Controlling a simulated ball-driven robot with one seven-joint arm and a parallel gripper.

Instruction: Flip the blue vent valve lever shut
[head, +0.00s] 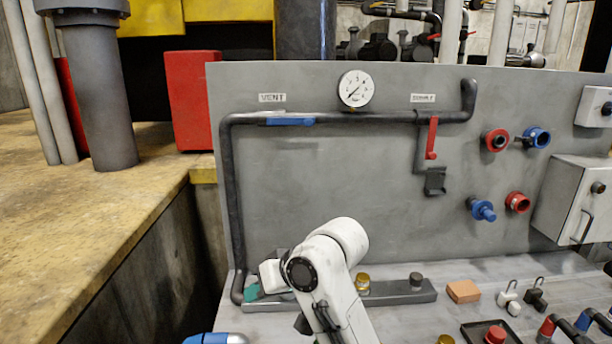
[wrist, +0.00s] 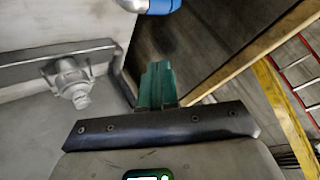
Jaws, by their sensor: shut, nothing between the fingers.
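The blue vent valve lever (head: 291,121) is on the upper left run of the dark pipe, below the VENT label (head: 272,97). It lies level, along the pipe. My gripper (head: 251,292) is low at the panel's left foot, well below the lever and apart from it. Its green fingers show in the wrist view (wrist: 156,84), closed together with nothing between them. My white arm hides part of the bench near the gripper.
A red lever (head: 432,138) hangs down on the pipe's right part. A pressure gauge (head: 356,88) sits between the levers. A grey rail (head: 400,298) with knobs lies along the bench. Red and blue couplings (head: 495,140) are at right. The panel face between gripper and lever is clear.

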